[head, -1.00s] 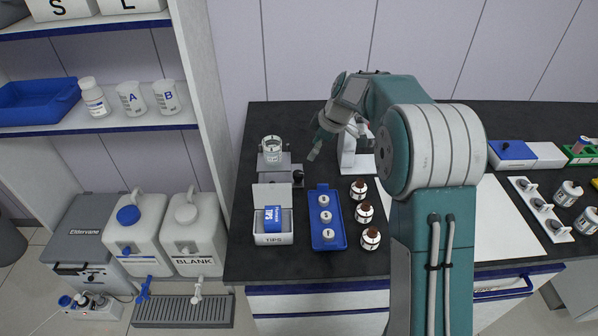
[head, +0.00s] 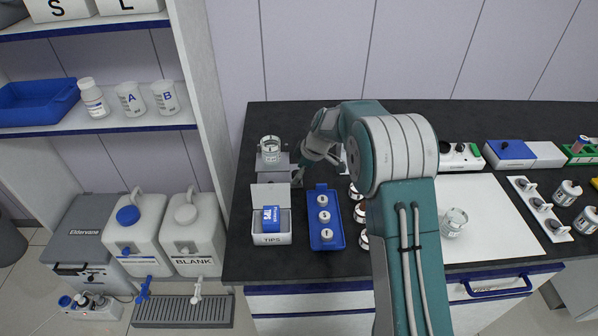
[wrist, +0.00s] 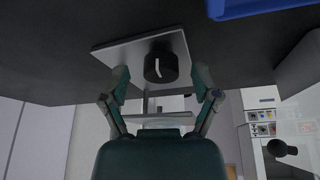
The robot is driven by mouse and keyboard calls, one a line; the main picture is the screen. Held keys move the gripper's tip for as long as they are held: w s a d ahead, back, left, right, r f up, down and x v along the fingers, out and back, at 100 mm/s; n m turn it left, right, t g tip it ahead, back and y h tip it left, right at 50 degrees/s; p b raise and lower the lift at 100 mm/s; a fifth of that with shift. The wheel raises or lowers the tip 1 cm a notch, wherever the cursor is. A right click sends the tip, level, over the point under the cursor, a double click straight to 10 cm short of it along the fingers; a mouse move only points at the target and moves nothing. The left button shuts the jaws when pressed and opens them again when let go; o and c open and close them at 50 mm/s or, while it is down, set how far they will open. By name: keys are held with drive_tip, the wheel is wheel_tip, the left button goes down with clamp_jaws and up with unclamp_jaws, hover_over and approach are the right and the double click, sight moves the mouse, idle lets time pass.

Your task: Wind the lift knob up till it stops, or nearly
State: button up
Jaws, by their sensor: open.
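The lift knob (wrist: 160,66) is black and round with a white pointer mark, on the side of a grey metal lift. In the wrist view it lies between the tips of my gripper (wrist: 161,82). The fingers are open, one on each side and apart from the knob; I cannot tell whether they reach its depth. In the head view the lift (head: 268,170) stands at the back left of the bench with a clear glass beaker (head: 270,149) on top. My gripper (head: 299,176) is at its right side and hides the knob there.
A white tips box (head: 271,225) and a blue tray (head: 326,238) of white-capped vials stand in front of the lift. Several brown bottles (head: 360,213) are right of the tray, partly behind my arm. A white mat with a glass jar (head: 454,222) lies to the right.

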drive_tip(key=shift+c, duration=0.3)
clamp_jaws()
drive_tip(key=shift+s+a+m+t+h, duration=0.1)
drive_tip(key=shift+m+t+h, duration=0.25)
drive_tip(key=shift+m, duration=0.85)
drive_tip(key=shift+s+m+t+h, duration=0.1)
drive_tip(key=shift+m+t+h, duration=0.25)
drive_tip(key=shift+m, duration=0.85)
drive_tip(key=shift+o, duration=0.3)
unclamp_jaws()
drive_tip(key=shift+w, duration=0.1)
